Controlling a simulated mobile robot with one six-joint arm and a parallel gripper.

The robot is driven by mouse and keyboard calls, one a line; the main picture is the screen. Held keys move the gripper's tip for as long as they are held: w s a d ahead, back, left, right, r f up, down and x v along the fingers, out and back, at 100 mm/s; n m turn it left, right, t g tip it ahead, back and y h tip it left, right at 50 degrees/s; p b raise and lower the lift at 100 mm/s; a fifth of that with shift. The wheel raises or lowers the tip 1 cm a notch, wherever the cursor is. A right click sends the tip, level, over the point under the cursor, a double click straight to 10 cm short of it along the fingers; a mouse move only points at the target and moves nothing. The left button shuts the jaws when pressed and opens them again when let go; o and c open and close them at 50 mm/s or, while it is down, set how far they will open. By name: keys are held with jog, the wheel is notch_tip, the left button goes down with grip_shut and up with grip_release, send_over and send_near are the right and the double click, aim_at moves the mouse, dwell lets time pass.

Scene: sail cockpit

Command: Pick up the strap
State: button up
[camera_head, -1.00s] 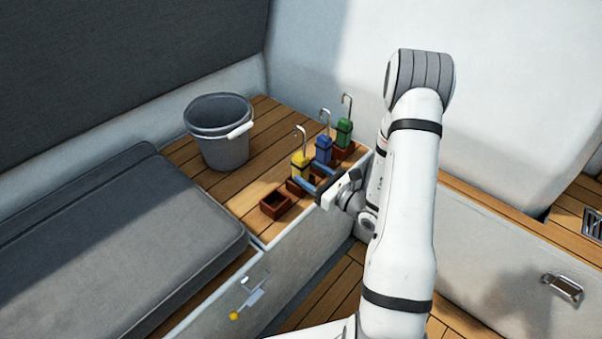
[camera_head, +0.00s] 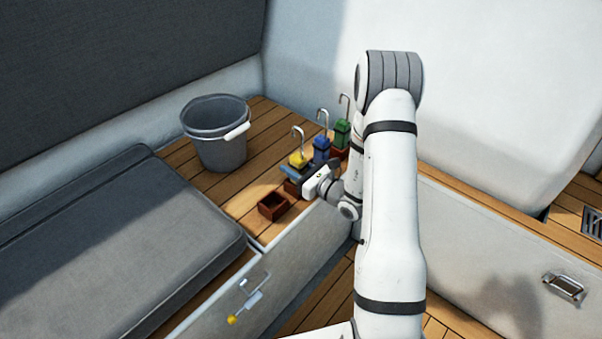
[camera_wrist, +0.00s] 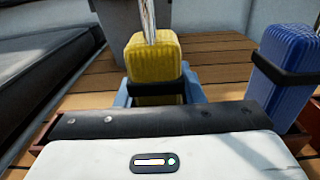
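A yellow strap bundle (camera_head: 298,160) with a black band and a metal hook stands upright near the bench edge, apparently in a brown box partly hidden by my gripper. It also shows in the middle of the wrist view (camera_wrist: 153,70). My gripper (camera_head: 297,173) is low at this yellow strap. In the wrist view its blue fingers flank the strap closely on both sides. Whether they press on it is not clear. A blue strap (camera_head: 321,148) and a green strap (camera_head: 342,132), also hooked, stand in a row behind it. The blue one shows at right in the wrist view (camera_wrist: 285,65).
An empty brown box (camera_head: 287,206) sits in front of the row. A grey bucket (camera_head: 220,152) with a white handle stands behind left on the wooden bench. A grey cushion (camera_head: 120,240) lies at left. A wall rises behind the straps.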

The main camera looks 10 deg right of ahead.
jog(key=c, duration=0.7)
